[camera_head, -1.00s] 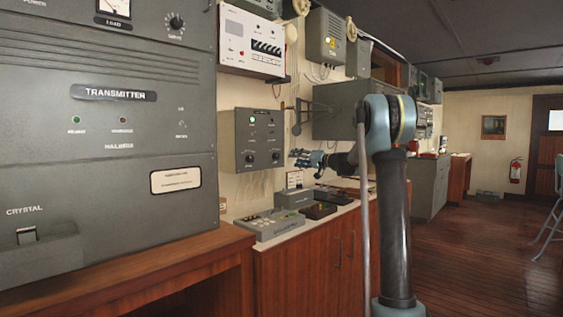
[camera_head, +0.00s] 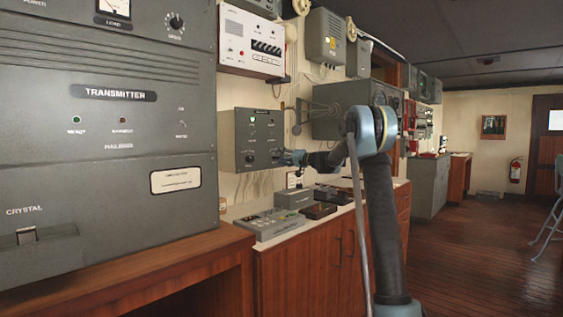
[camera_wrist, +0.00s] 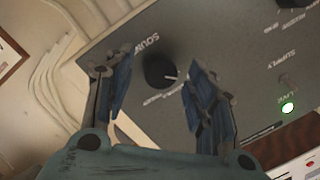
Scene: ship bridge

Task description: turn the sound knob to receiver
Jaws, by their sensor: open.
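The sound knob (camera_wrist: 160,71) is a round black knob with a white pointer mark, on a grey wall panel (camera_wrist: 230,40) in the wrist view. In the head view my gripper (camera_head: 290,158) is at the lower right of the same grey panel (camera_head: 243,125) and hides the knob there. The receiver label cannot be made out.
Below, a counter holds a keypad box (camera_head: 268,224). A large transmitter cabinet (camera_head: 105,130) stands at left.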

